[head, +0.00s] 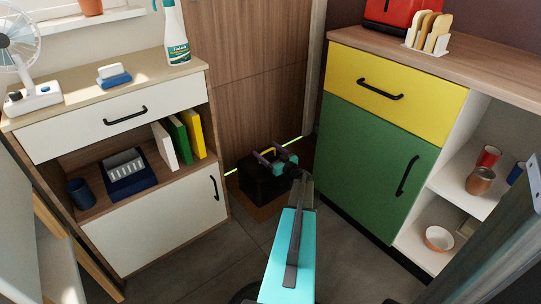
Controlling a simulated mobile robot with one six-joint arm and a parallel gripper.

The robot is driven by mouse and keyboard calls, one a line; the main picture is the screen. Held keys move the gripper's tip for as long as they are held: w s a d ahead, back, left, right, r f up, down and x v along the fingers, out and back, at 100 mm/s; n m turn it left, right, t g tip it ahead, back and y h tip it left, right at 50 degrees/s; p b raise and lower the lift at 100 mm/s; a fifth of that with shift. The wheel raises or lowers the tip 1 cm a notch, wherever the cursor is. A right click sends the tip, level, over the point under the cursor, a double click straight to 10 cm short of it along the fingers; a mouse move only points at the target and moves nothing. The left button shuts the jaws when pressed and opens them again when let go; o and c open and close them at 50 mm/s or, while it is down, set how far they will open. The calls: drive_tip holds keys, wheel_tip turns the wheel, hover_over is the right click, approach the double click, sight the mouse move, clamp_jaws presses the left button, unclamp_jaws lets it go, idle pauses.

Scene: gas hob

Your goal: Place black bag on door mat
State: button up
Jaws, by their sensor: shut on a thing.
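The black bag (262,187) is in the middle of the head view, in front of the brown wooden door. A brown door mat (264,213) shows partly under and in front of the bag. The bag and arm hide the rest of the mat. I cannot tell whether the bag touches the mat or hangs just above it.
A white cabinet (165,232) with open shelf stands at the left. A green and yellow cabinet (375,165) stands close at the right. The wooden door (246,100) is behind the bag. Grey tiled floor (215,262) between the cabinets is clear.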

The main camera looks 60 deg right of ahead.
sight(271, 153)
drive_tip(key=shift+w+d+f+b, duration=0.1)
drive_tip(key=shift+w+d+b, duration=0.2)
drive_tip(key=shift+d, duration=0.55)
drive_tip(key=shift+w+d+b, duration=0.2)
drive_tip(key=shift+d+b, duration=0.1)
drive_tip(key=shift+d, duration=0.6)
drive_tip(key=shift+w+d+f+b, duration=0.1)
drive_tip(key=shift+w+d+b, duration=0.2)
drive_tip(key=shift+d, duration=0.55)
drive_tip(key=shift+f+b, duration=1.25)
drive_tip(key=shift+f, duration=0.55)
drive_tip(key=o, duration=2.1)
drive_tip(key=shift+s+f, duration=0.1)
drive_tip(key=shift+c, duration=0.2)
